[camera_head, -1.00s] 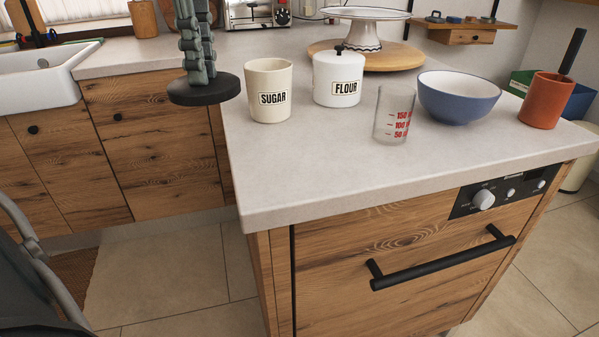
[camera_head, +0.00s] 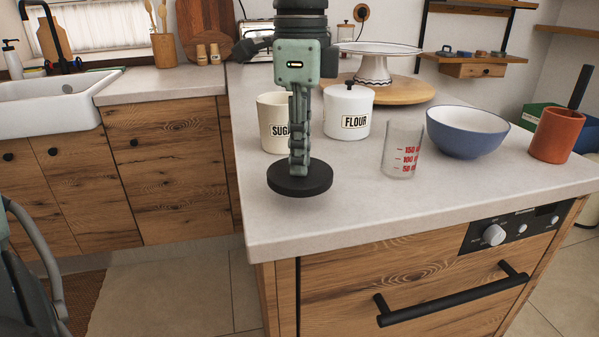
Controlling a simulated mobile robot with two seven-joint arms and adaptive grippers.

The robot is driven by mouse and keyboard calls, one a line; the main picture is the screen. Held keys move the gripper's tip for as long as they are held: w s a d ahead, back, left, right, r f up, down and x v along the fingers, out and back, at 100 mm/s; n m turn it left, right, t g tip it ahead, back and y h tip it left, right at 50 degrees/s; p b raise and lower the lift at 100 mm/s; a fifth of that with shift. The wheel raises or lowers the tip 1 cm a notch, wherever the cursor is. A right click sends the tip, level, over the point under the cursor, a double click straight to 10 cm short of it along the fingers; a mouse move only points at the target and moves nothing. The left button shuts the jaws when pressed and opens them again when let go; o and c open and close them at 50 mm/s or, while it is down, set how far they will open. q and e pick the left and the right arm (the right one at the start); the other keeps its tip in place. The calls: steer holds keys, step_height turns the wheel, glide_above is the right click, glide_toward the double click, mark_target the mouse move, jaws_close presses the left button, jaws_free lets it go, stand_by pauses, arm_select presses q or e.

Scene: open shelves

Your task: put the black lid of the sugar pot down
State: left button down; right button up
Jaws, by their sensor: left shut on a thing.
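My left gripper (camera_head: 299,166) points straight down and is shut on the black lid (camera_head: 318,181), a flat round disc. The lid is level, over the near left part of the counter (camera_head: 330,220), in front of the sugar pot. It is at or very close to the surface; I cannot tell whether it touches. The cream sugar pot (camera_head: 272,140) stands upright behind the gripper, which covers its right part and half its label. The lid's knob is hidden between the fingers. My right gripper is not in view.
The white flour pot (camera_head: 347,112) with its lid on, a clear measuring cup (camera_head: 402,150), a blue bowl (camera_head: 466,132) and an orange cup (camera_head: 556,135) stand to the right. A cake stand (camera_head: 373,68) is behind. The counter's front strip is clear.

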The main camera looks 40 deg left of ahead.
arm_select(q)
step_height(320, 180, down, 4)
steer(key=shift+r, duration=0.25)
steer(key=shift+f, duration=0.15)
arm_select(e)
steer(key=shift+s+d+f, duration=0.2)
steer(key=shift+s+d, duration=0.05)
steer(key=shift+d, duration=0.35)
arm_select(q)
steer(key=c, duration=1.4)
jaws_free()
steer(key=shift+c, duration=0.2)
steer(key=shift+r, duration=0.2)
step_height(320, 180, up, 11)
steer(key=shift+f, duration=0.2)
steer(key=shift+r, duration=0.65)
